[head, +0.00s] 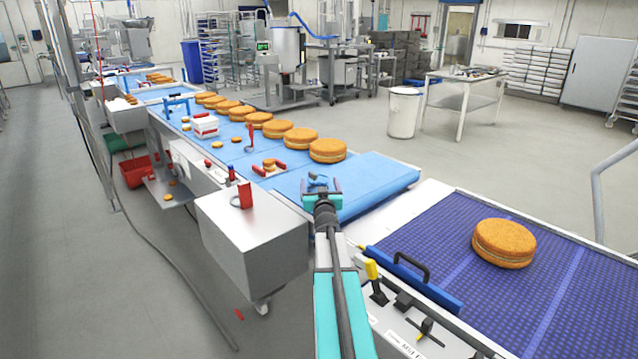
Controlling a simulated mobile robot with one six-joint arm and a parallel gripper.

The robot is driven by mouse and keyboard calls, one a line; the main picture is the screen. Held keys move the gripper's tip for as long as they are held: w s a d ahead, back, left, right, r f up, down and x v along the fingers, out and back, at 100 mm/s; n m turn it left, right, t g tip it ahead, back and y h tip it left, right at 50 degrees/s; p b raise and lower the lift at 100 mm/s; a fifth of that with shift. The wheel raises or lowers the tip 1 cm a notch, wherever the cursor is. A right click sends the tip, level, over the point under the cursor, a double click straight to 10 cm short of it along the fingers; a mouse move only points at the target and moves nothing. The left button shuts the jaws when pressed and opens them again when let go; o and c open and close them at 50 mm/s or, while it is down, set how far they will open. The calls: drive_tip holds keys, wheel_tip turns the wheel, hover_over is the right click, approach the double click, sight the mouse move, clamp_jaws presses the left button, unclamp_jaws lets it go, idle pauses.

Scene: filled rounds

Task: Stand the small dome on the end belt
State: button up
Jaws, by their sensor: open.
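My gripper (321,184) is open above the near end of the light blue belt (372,185), and I see nothing held in it. A small orange-brown round piece (269,164) sits between red blocks on that belt, left of and beyond my gripper. Smaller rounded pieces, such as one small piece (236,140), lie farther along the belt's left side. I cannot tell which of these is the small dome. The dark blue-purple belt (400,240) at the right, apparently the end belt, carries one large filled round (504,242) and has clear surface around it.
A row of large filled rounds (327,150) runs along the far side of the light blue belt. A blue bar with a black handle (412,265) edges the near side of the dark belt. A steel box (253,232) stands left of my arm.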

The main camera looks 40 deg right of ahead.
drive_tip(key=shift+v, duration=4.35)
drive_tip(key=shift+w, duration=0.1)
